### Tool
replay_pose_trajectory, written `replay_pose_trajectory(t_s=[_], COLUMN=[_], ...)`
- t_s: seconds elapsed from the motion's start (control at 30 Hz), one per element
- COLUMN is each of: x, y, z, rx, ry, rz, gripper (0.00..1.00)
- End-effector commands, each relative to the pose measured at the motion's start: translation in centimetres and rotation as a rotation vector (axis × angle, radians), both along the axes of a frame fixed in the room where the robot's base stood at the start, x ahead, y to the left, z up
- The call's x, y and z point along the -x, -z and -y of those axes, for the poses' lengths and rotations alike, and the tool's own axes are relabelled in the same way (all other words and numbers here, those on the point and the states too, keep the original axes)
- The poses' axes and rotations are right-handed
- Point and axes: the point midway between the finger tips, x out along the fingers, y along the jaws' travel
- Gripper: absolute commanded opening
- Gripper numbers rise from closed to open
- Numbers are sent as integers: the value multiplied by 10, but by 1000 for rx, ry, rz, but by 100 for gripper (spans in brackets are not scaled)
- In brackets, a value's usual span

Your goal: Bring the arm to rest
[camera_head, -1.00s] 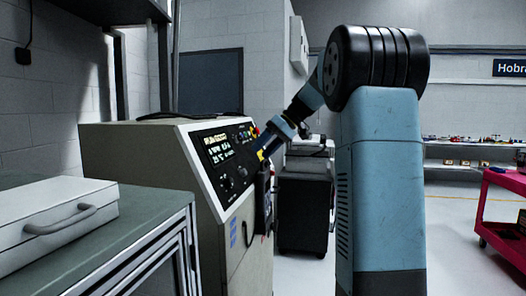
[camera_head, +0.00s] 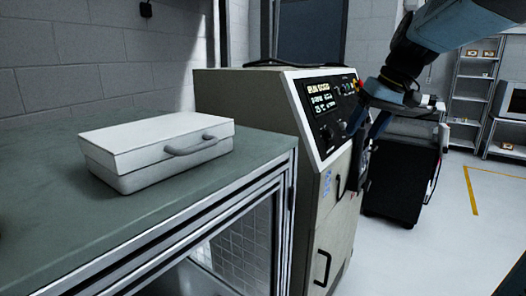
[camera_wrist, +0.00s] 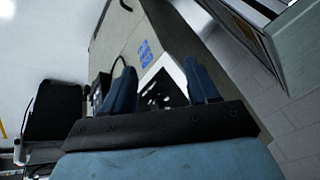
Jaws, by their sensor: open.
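My arm (camera_head: 440,40) reaches in from the upper right of the head view, bent down toward the control cabinet. My gripper (camera_wrist: 162,78) shows in the wrist view with its two blue fingers apart and nothing between them. In the head view my gripper (camera_head: 368,125) is in front of the right edge of the cabinet's sloped control panel (camera_head: 322,108). I cannot tell the exact gap to the panel. The panel has a lit display and coloured buttons.
A green-topped bench (camera_head: 60,215) with a white case (camera_head: 150,150) stands at the left. The beige cabinet (camera_head: 228,98) is beside it. A dark trolley (camera_head: 400,180) stands behind my arm. Shelves (camera_head: 470,90) are at the far right. Floor at the right is clear.

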Motion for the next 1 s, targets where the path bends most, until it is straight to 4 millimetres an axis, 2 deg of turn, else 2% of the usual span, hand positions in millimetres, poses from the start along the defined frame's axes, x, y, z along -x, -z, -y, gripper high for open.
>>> replay_pose_trajectory(t_s=[0.03,0.1,0.5,0.7,1.0], x=[17,37,140,168,175], y=[4,12,68,91,98], z=[-5,-8,-10,-7,-5], rx=[22,53,184,208,214], ry=[16,47,197,236,249], rz=[7,16,119,167,182], gripper=[59,59,59,59,59])
